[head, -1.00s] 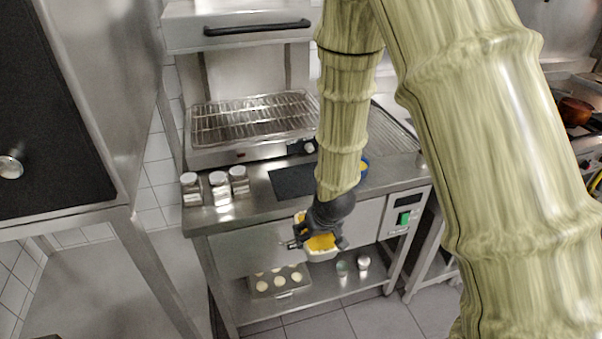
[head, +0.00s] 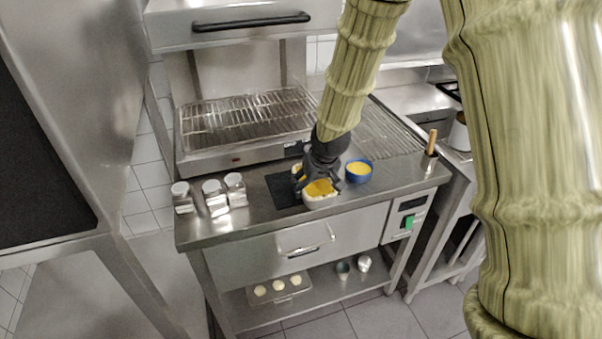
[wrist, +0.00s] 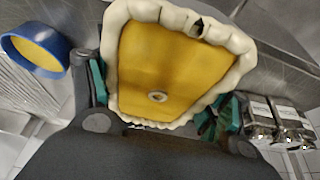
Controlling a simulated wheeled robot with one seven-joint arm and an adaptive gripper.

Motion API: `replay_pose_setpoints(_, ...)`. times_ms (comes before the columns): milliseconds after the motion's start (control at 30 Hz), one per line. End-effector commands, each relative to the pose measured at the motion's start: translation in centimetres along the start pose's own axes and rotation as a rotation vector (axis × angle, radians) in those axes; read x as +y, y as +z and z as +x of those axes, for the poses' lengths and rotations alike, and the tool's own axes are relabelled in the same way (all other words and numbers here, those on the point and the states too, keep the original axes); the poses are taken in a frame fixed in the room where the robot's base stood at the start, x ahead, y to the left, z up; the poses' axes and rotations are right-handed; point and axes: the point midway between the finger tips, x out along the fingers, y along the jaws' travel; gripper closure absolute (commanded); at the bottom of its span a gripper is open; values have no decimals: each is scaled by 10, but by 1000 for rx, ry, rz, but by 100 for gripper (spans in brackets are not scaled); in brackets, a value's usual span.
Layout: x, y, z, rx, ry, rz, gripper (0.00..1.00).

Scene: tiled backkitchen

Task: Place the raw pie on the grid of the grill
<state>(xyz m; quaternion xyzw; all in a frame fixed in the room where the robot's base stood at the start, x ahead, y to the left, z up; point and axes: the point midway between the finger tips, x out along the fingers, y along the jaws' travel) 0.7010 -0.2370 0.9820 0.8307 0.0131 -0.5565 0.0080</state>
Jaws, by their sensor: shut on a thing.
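My gripper (head: 322,177) is shut on the raw pie (head: 320,188), which has a pale crimped crust and a yellow-orange filling. In the wrist view the pie (wrist: 170,70) sits between green-padded fingers, with a small ring-like spot on its filling. In the head view the gripper and pie are over the front part of the counter, beside a dark mat; I cannot tell the exact height. The grill (head: 238,157) stands behind and to the left, its wire grid (head: 245,118) bare and its hood raised.
A blue bowl (head: 358,171) with yellow contents is just right of the gripper. The dark mat (head: 283,188) lies to the left. A ribbed metal surface (head: 390,135) is at the right. A tray of pale rounds (head: 278,287) sits below.

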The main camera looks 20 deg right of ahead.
Motion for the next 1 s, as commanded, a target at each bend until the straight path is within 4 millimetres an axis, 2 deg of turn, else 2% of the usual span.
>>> replay_pose_setpoints(200, -4, -40, 17, 3, -2, -2, 68)
replay_pose_setpoints(433, -7, -68, 33, 3, -3, -3, 68)
replay_pose_setpoints(733, -8, -82, 43, 1, -2, -2, 68)
replay_pose_setpoints(1000, -7, -71, 67, 1, 0, -4, 68)
